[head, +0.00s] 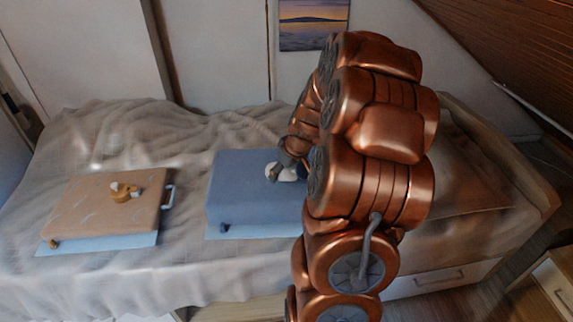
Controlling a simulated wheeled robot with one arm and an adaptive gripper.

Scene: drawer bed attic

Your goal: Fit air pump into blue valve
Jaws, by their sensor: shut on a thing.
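The blue block-like item (245,185) lies on the bed in the middle of the head view. A small dark blue piece at its front left corner looks like the blue valve (225,228). My gripper (279,168) is low over the right part of the blue item's top and shut on a small white and dark thing (287,174), which seems to be the air pump. My arm and gripper hide part of it and the right side of the blue item. I cannot tell whether the pump touches the top.
A tan block-like item (90,205) lies to the left, with an orange-brown and white piece (123,192) on top, a handle (168,195) and a small brown piece (54,243) at its front corner. The rumpled bed (185,240) is otherwise bare around them.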

